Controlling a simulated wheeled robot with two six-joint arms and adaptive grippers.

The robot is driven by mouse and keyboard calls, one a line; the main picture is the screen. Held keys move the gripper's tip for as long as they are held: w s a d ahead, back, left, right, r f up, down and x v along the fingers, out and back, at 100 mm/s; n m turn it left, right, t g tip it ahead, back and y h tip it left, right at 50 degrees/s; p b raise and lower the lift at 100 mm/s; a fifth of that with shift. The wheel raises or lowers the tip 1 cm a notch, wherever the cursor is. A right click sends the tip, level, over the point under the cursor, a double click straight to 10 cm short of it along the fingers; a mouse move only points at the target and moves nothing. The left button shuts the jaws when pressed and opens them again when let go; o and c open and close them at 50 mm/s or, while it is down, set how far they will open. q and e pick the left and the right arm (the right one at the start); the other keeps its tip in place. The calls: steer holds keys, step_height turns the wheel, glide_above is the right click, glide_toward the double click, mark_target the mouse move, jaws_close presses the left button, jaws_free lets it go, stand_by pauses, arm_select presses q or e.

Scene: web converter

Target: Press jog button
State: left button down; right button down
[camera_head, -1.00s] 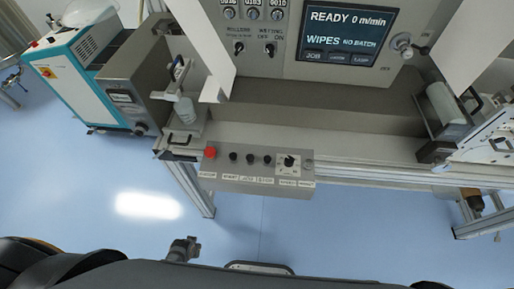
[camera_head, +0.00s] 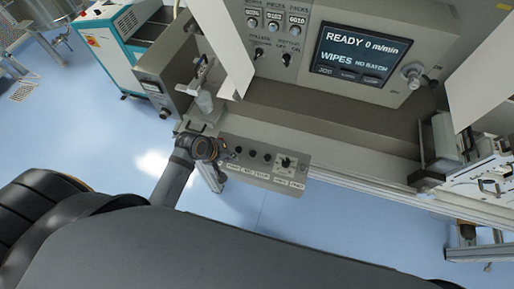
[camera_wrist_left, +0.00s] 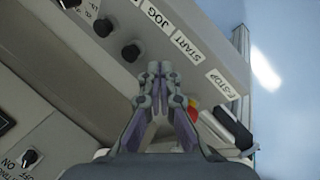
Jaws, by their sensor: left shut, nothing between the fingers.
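The grey control box (camera_head: 262,178) hangs on the machine's front rail. In the left wrist view the black jog button (camera_wrist_left: 131,52) sits in line with its JOG label (camera_wrist_left: 158,15); it also shows in the head view (camera_head: 252,153). My left gripper (camera_wrist_left: 160,68) is shut and empty. Its fingertips lie over the START button's place, beside the jog button on the E-STOP side. The START button is hidden behind them in the wrist view. I cannot tell how far the tips are from the panel. My right gripper is not in view.
The red emergency stop (camera_wrist_left: 193,112) is partly hidden behind the left fingers. Another black button (camera_wrist_left: 103,27) and a selector knob (camera_head: 286,161) sit further along the box. The screen (camera_head: 361,54) reads READY 0 m/min. A white flap (camera_head: 222,42) hangs above.

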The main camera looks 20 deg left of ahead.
arm_select(q)
steer(key=w+d+r+n+t+h+p, duration=0.1)
steer(key=w+d+r+n+h, duration=0.3)
steer(key=r+n, duration=0.3)
steer(key=shift+w+d+r+n, duration=0.3)
steer(key=shift+w+d+n, duration=0.35)
steer(key=shift+w, duration=0.25)
steer(key=shift+a+f, duration=0.1)
steer(key=shift+a, duration=0.05)
steer(key=b, duration=0.6)
glide_above(251, 154)
step_height(251, 154, down, 7)
steer(key=shift+a+r, duration=0.1)
steer(key=shift+f, duration=0.95)
